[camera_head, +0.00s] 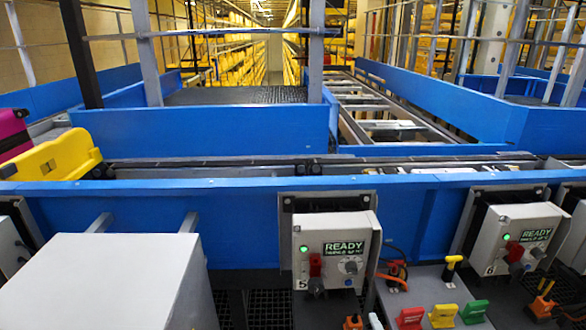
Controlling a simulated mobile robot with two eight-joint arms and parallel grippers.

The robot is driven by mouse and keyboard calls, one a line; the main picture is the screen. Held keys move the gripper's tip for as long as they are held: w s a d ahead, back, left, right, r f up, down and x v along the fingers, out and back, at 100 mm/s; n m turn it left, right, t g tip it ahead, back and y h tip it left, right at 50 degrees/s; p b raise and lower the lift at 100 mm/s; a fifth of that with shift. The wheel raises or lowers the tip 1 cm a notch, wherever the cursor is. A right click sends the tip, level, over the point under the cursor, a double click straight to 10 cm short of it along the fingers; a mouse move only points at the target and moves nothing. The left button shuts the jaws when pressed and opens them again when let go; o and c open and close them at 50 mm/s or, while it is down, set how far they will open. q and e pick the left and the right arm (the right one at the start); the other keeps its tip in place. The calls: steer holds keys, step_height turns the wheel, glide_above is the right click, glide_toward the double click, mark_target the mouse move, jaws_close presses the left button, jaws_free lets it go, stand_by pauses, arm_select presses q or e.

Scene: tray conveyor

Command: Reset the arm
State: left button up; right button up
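Neither of my arms nor their grippers shows in the head view. Their pose and whether they are open or shut cannot be seen. No held object is in view.
A blue-sided conveyor (250,221) crosses ahead, bearing a yellow tray (55,156) and pink case (12,130) at left. A white box-shaped block (105,285) stands lower left. Control boxes (335,248) and (518,236) read READY.

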steer(key=s+a+f+m+g, duration=0.1)
steer(key=s+f+m+g, duration=0.25)
steer(key=s+m, duration=0.65)
steer(key=s+a+f+m+g, duration=0.15)
steer(key=s+m+g, duration=0.35)
steer(key=s+m, duration=0.5)
arm_select(q)
step_height(320, 180, up, 15)
steer(key=w+p, duration=0.2)
steer(key=p, duration=1.1)
steer(key=shift+t, duration=0.3)
arm_select(e)
step_height(320, 180, up, 14)
steer(key=d+n, duration=0.1)
steer(key=n, duration=0.1)
steer(key=shift+w+r+y, duration=0.15)
steer(key=shift+w+y, duration=0.2)
steer(key=shift+y, duration=0.05)
arm_select(q)
steer(key=shift+s, duration=0.1)
arm_select(e)
steer(key=shift+s, duration=0.15)
